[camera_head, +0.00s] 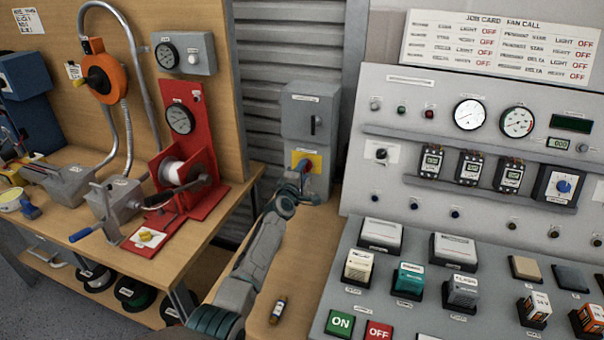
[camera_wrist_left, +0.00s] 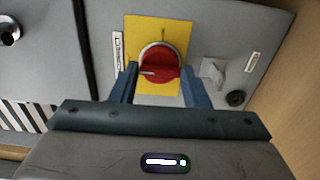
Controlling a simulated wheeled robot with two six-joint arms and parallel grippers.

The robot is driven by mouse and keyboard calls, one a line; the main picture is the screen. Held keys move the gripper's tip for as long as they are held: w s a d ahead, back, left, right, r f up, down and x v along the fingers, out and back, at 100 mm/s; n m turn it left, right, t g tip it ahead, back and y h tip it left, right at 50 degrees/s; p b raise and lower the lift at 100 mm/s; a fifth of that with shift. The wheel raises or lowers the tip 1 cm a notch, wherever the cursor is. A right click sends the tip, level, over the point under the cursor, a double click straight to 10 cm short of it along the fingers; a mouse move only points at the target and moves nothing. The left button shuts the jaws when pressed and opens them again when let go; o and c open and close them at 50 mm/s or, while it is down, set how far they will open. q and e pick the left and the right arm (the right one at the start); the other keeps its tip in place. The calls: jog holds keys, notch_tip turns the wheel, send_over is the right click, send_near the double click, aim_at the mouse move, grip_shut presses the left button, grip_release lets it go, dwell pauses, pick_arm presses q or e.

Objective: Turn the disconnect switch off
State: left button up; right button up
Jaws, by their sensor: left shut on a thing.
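The disconnect switch is a red rotary knob (camera_wrist_left: 160,62) on a yellow plate (camera_wrist_left: 140,40). The plate also shows in the head view (camera_head: 316,160), on the lower part of a grey wall box (camera_head: 297,112). My left gripper (camera_head: 304,168) reaches up to it. In the left wrist view my left gripper (camera_wrist_left: 160,80) has one blue finger on each side of the knob and is shut on it. The knob's grip bar lies across the picture, with a white mark towards its left end. In the head view the gripper mostly hides the knob. My right gripper is not in view.
A grey control console (camera_head: 400,225) with gauges, blocks and buttons stands close on the right of my left arm. A wooden bench (camera_head: 205,240) with a red winch stand (camera_head: 180,140) is on the left.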

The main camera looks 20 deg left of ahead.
pick_arm(q)
jog(key=o, duration=1)
jog(key=shift+c, duration=0.2)
jog(key=shift+s, duration=0.1)
jog(key=s+p, duration=0.6)
jog(key=s, duration=0.4)
jog(key=shift+s+a, duration=0.15)
jog(key=shift+s, duration=0.2)
jog(key=shift+f, duration=0.1)
